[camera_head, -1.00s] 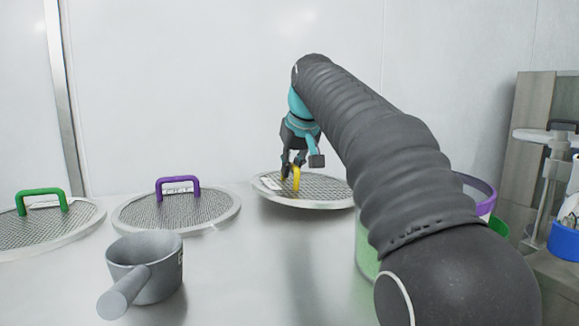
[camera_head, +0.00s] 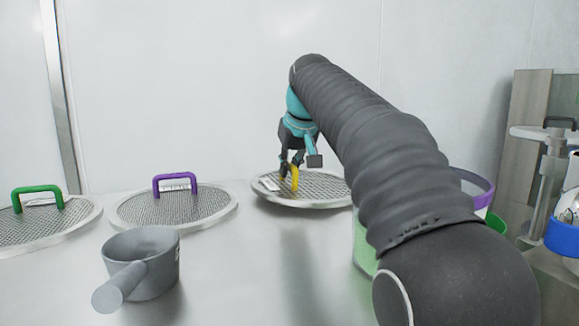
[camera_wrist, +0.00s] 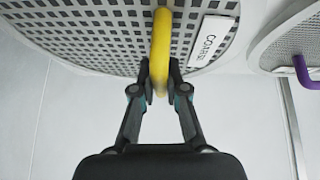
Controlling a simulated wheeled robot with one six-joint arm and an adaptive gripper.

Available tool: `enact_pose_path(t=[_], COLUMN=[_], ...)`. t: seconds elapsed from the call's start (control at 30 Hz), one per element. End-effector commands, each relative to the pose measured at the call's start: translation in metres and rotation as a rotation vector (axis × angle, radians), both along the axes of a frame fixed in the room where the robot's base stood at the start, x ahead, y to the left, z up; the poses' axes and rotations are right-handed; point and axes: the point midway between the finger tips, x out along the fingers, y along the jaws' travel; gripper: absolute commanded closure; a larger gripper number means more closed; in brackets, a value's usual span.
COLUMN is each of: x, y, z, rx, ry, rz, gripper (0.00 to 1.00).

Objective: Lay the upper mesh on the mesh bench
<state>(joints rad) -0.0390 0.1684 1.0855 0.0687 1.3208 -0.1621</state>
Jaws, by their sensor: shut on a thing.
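A round mesh with a yellow handle and a white label (camera_head: 325,188) is at the right of the row on the steel bench (camera_head: 240,270). My gripper (camera_head: 290,168) is shut on its yellow handle. In the wrist view the fingers (camera_wrist: 160,85) close on the yellow handle (camera_wrist: 161,50), beside a label reading "COARSE" (camera_wrist: 211,41). The mesh looks slightly tilted, and I cannot tell whether it touches the bench. A mesh with a purple handle (camera_head: 205,207) lies left of it, and one with a green handle (camera_head: 70,217) lies farther left.
A grey scoop (camera_head: 155,268) stands on the bench at the front left. A clear container with a purple rim (camera_head: 478,188) is partly hidden behind my arm at the right. A blue-banded vessel (camera_head: 563,238) is at the far right. The bench's front middle is clear.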

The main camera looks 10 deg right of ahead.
Motion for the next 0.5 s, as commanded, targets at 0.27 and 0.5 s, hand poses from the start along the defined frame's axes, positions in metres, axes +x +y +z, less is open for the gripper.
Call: enact_pose_path(t=[0.27,0.5], x=[-0.0001,-0.0001], y=[-0.0001,-0.0001], z=[-0.0040,-0.0069], rx=[0.000,0.000], ry=[0.000,0.000], rz=[0.000,0.000], gripper=[1.00,1.00])
